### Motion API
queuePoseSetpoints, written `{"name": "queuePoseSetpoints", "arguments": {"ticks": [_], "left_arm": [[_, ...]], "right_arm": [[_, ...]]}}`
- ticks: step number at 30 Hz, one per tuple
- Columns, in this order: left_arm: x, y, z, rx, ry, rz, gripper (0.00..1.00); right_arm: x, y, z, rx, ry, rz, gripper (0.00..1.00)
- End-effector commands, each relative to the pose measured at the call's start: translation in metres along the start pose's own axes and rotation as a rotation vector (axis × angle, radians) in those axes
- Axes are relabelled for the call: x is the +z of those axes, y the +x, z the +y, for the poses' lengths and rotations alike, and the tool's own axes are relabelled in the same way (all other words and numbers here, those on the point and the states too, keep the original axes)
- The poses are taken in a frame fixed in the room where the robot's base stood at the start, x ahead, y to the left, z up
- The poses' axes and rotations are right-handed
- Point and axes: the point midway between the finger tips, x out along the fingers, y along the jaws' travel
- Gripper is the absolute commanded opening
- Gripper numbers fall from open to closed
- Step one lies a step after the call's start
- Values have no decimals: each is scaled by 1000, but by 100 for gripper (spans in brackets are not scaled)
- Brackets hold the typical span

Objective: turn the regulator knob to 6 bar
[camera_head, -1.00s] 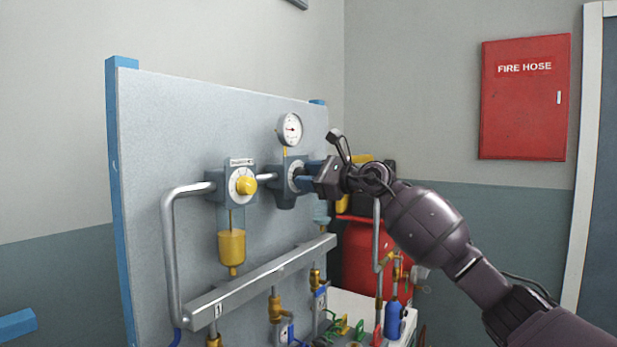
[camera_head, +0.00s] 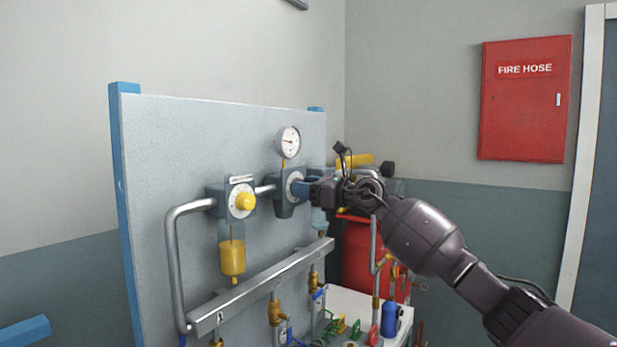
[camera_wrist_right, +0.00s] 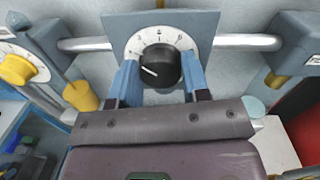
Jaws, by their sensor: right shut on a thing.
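The regulator (camera_head: 290,206) is a grey-blue block in the pipe on the panel, with a white dial plate and a round gauge (camera_head: 288,142) above it. The gauge's figures are too small to read. My right gripper (camera_head: 306,188) is shut on this knob, with one blue finger on each side, as the right wrist view also shows (camera_wrist_right: 161,76). In the head view, the gripper hides most of the knob. My left gripper is not in view.
A similar unit with a yellow knob (camera_head: 244,202) and a yellow bowl (camera_head: 232,258) stands left of the regulator. Below runs a grey manifold bar (camera_head: 262,288) with brass valves. A red tank (camera_head: 360,255) stands behind my right arm. A fire hose cabinet (camera_head: 525,98) hangs on the wall.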

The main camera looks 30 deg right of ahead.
Motion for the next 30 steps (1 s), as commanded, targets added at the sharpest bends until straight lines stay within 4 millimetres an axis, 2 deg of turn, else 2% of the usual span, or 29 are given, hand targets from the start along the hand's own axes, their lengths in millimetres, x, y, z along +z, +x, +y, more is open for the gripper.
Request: {"name": "queuePoseSetpoints", "arguments": {"ticks": [1, 3, 12, 17, 24, 30], "left_arm": [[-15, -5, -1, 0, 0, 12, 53], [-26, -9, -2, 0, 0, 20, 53], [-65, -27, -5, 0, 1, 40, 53], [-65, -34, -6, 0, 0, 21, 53], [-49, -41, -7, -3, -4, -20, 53], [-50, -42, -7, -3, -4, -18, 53]], "right_arm": [[6, -1, 0, -2, 43, -2, 19], [5, 0, -1, -4, 111, -5, 19], [2, 0, -2, -17, 396, -18, 19], [1, 0, -2, -23, 546, -28, 19], [-2, 0, -2, -33, 771, -41, 19], [-2, -1, -2, -40, 960, -53, 19]]}}
